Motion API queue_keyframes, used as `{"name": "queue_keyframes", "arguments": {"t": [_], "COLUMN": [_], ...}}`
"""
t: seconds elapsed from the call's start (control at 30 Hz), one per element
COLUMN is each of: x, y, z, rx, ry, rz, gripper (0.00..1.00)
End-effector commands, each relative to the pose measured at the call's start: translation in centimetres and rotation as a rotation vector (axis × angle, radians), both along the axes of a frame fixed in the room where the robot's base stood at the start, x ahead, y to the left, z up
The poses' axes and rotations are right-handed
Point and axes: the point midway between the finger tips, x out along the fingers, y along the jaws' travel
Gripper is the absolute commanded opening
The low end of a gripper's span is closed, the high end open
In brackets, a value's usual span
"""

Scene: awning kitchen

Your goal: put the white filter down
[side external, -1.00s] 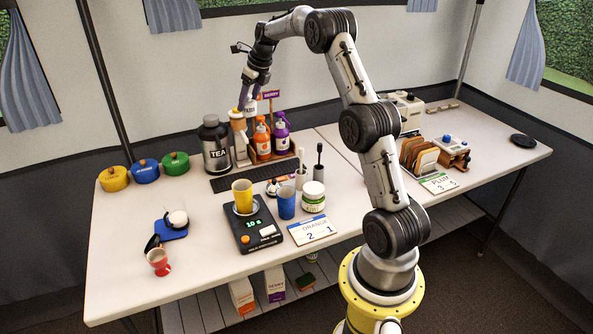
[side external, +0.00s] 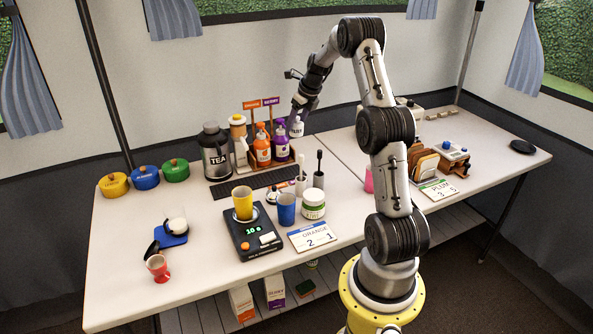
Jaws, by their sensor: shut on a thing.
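My gripper (side external: 300,111) is shut on a small white filter (side external: 297,128) with dark lettering, too small to read clearly. The filter hangs below the fingers, behind and right of the purple bottle (side external: 280,142). I cannot tell whether its underside touches anything; the fingertips are hard to make out at this distance.
An orange bottle (side external: 262,148) stands beside the purple one, under two small signs (side external: 261,104). The tabletop (side external: 322,150) right of the bottles has some free room.

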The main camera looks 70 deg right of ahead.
Motion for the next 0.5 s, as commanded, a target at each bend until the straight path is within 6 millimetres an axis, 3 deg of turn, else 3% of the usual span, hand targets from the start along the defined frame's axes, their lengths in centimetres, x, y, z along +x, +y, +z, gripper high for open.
{"name": "queue_keyframes", "arguments": {"t": [0.3,0.5], "x": [-0.1,0.0], "y": [0.1,0.0], "z": [-7.9,-11.4], "rx": [0.006,0.002], "ry": [0.004,0.003], "rz": [-0.001,-0.001], "gripper": [0.02,0.02]}}
